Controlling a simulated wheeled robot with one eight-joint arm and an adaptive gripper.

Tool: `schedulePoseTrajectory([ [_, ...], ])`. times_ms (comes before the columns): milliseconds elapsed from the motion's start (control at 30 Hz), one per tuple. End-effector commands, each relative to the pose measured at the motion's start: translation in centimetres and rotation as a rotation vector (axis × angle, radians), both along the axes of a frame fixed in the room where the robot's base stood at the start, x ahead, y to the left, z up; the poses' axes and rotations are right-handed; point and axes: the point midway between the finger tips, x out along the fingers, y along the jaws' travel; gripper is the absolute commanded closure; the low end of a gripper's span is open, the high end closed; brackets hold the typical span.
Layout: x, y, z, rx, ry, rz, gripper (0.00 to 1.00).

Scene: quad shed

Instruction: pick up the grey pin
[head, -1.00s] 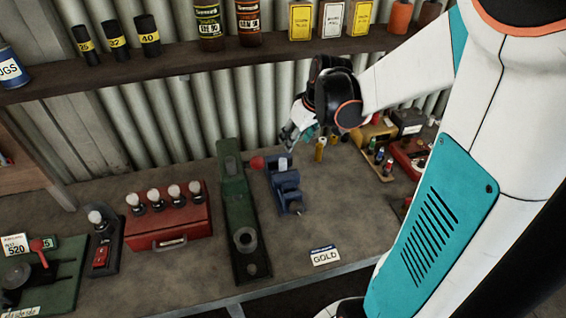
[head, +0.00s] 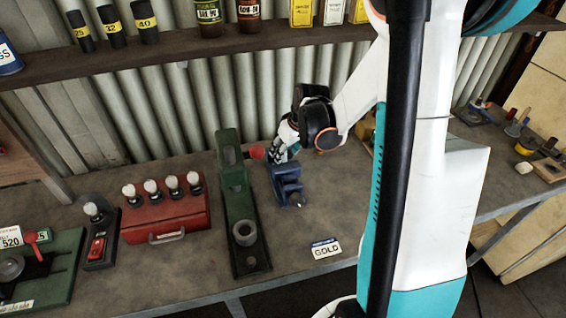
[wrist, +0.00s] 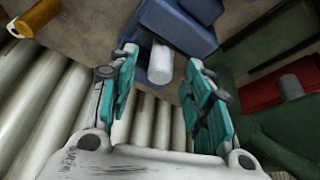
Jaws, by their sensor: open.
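The grey pin (wrist: 160,62) is a pale, short cylinder standing in the blue vice in the wrist view. The blue vice (head: 287,186) sits on the bench right of the green press in the head view. My gripper (wrist: 160,72) is open, with a teal-padded finger on either side of the pin and a gap to each. In the head view my gripper (head: 281,152) is at the back end of the vice and hides the pin there.
The green press (head: 240,205) stands close left of the vice, with a red knob (head: 257,152) between them. A red box (head: 165,218) with several white-topped pieces is farther left. A GOLD card (head: 325,248) lies in front. The shelf (head: 190,55) runs above.

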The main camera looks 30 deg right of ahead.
Motion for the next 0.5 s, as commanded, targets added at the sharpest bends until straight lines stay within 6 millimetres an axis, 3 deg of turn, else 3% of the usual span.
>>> schedulePoseTrajectory([
  [100,0.4,0.05,-0.97,0.0,0.0,0.0,0.54],
  [367,0.44,0.08,-1.07,0.0,0.0,0.0,0.54],
  [500,0.43,0.07,-1.06,0.0,0.0,0.0,0.84],
])
